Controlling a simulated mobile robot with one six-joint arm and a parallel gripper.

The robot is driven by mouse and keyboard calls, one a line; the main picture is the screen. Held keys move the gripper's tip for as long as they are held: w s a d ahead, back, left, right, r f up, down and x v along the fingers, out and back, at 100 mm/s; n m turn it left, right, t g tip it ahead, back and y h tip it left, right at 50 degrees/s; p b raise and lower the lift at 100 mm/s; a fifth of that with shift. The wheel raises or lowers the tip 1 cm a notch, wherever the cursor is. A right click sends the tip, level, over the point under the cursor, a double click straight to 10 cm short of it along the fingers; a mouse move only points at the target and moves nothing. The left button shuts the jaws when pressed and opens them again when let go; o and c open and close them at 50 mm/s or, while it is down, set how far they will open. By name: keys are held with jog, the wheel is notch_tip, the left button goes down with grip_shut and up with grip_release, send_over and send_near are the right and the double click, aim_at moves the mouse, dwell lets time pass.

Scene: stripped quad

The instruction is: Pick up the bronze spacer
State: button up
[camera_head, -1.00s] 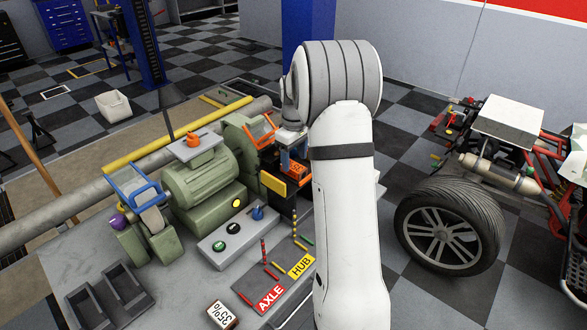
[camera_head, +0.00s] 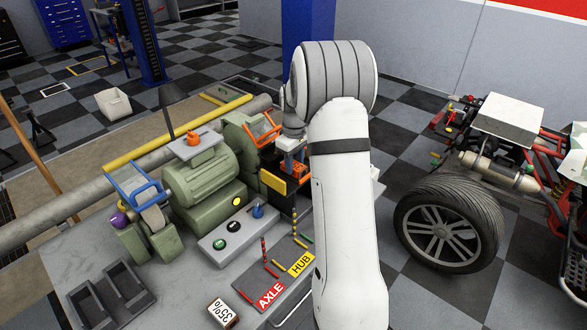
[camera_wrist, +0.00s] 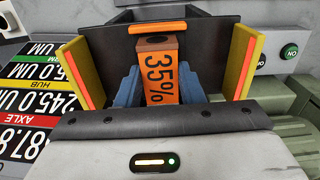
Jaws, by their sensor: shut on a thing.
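The bronze spacer looks like an orange-bronze block marked 35% (camera_wrist: 160,78), with a dark hole in its top. It stands upright in a dark holder (camera_wrist: 205,38) with yellow and orange side plates. My gripper (camera_wrist: 160,90) has its blue fingers closed on both sides of the block. In the head view, my gripper (camera_head: 293,161) reaches down at the far right end of the bench, and the spacer (camera_head: 302,173) shows partly behind its fingers. The block's lower end is hidden by my gripper body in the wrist view.
A green motor-like machine (camera_head: 200,180) stands left of the holder. A grey button box (camera_head: 232,232) and AXLE and HUB labels (camera_head: 270,295) lie in front. A white 35% block (camera_head: 222,313) sits near the front edge. A vehicle wheel (camera_head: 448,225) stands to the right.

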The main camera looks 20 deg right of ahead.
grip_shut()
